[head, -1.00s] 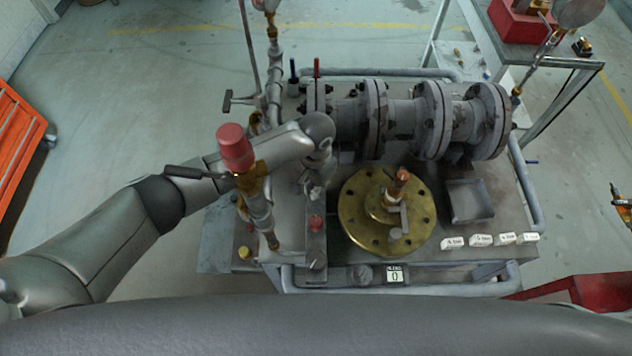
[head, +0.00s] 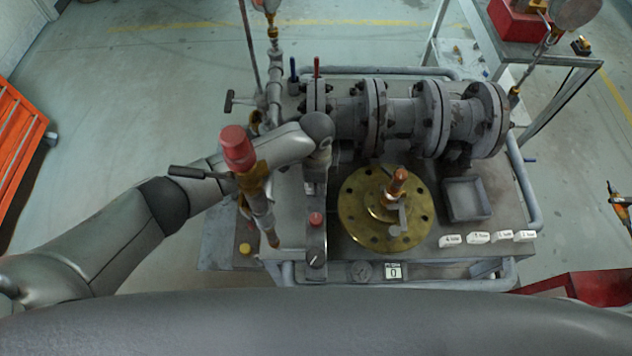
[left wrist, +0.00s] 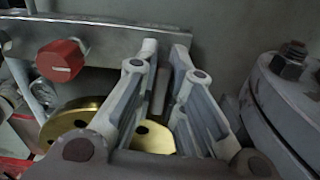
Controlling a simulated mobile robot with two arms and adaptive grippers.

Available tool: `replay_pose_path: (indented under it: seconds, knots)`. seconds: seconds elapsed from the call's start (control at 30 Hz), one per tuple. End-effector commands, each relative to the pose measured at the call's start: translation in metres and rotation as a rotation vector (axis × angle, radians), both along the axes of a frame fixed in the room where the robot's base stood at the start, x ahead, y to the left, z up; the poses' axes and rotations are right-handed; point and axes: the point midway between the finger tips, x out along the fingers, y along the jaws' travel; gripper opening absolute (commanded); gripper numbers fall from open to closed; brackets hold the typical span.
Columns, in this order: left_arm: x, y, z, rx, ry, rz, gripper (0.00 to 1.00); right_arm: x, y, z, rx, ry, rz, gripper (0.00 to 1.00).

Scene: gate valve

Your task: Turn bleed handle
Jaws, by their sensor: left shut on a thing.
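My left gripper (head: 317,186) points down over the steel panel (head: 316,240), left of the brass flange (head: 352,225) in the head view. In the left wrist view the fingers of my left gripper (left wrist: 164,55) are close around a thin grey bar (left wrist: 161,88), which may be the bleed handle; its ends are hidden. A red knob (left wrist: 62,61) on the panel is left of the fingers; it also shows in the head view (head: 316,218). My right gripper is not in view.
A grey flanged valve body (head: 402,115) stands behind and right of my gripper. A red-capped upright fitting (head: 238,148) with a dark lever (head: 188,172) stands close to my left arm. A grey tray (head: 466,200) and several white labels (head: 478,238) are at the right.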

Motion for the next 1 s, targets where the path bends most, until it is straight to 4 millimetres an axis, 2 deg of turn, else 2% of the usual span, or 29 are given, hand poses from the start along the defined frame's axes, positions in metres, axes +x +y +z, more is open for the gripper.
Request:
replay_pose_path:
  seconds: [0.33, 0.8, 0.83, 0.93, 1.0]
  knots:
    - [0.0009, -0.0004, 0.001, 0.0, -0.004, -0.124, 0.0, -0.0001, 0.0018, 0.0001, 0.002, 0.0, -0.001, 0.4]
    - [0.0007, -0.0001, 0.0006, 0.001, -0.003, -0.139, 0.0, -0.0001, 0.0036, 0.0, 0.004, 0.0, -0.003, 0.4]
    - [0.0007, -0.0001, 0.0006, 0.001, -0.003, -0.139, 0.17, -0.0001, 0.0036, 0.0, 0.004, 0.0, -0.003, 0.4]
    - [0.0006, 0.0001, 0.0005, 0.001, -0.003, -0.137, 0.3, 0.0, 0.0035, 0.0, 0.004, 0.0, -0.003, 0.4]
    - [0.0005, 0.0, 0.0004, 0.001, -0.002, -0.137, 0.31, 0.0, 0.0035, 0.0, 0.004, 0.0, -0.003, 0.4]
